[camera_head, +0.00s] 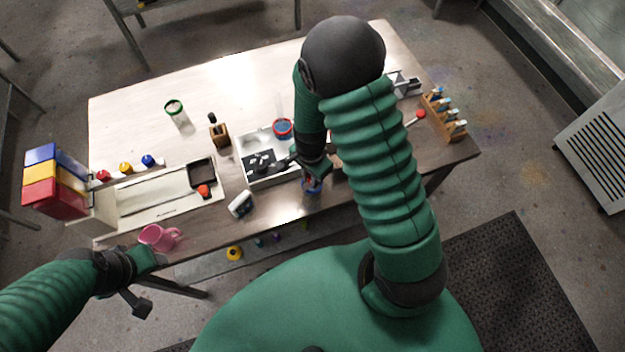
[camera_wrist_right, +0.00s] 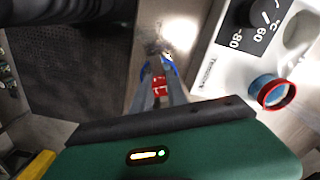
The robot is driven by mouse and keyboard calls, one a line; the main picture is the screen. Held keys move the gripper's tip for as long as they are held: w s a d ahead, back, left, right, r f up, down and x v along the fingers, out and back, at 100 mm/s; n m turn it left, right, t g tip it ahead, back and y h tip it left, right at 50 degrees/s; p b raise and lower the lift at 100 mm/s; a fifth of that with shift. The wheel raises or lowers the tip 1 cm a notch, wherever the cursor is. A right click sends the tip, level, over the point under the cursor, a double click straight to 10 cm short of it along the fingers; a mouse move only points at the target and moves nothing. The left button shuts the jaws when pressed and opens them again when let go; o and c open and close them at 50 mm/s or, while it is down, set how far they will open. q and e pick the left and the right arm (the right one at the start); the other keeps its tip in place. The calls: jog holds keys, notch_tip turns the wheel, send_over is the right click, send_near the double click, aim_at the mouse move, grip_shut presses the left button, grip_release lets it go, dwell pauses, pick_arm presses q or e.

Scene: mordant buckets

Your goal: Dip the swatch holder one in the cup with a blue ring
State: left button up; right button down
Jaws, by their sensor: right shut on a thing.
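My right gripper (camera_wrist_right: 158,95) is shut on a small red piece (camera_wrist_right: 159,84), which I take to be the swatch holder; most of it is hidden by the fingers. In the head view the right gripper (camera_head: 312,178) is low at the table's front edge, right over the cup with a blue ring (camera_head: 313,190). The blue ring (camera_wrist_right: 150,70) shows around the fingertips in the wrist view. I cannot tell how deep the holder sits in the cup. My left gripper (camera_head: 140,270) is beside a pink mug (camera_head: 158,238); its fingers are unclear.
A cup with a red ring (camera_head: 283,128) stands at the white box (camera_head: 245,150) with a dial. A cup with a green ring (camera_head: 174,107) stands further back. A wooden rack (camera_head: 455,128) is at the right. Stacked coloured bins (camera_head: 52,200) are at the left.

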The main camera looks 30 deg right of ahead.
pick_arm(q)
jog(key=shift+w+p+v, duration=0.2)
jog(key=shift+p+v, duration=0.6)
jog(key=shift+p, duration=0.05)
jog(key=shift+w+p+v, duration=0.15)
jog(key=shift+p+v, duration=0.6)
jog(key=shift+p, duration=0.05)
jog(key=shift+w+p+v, duration=0.2)
jog(key=shift+p+v, duration=0.6)
jog(key=shift+p, duration=0.05)
dwell(5.5)
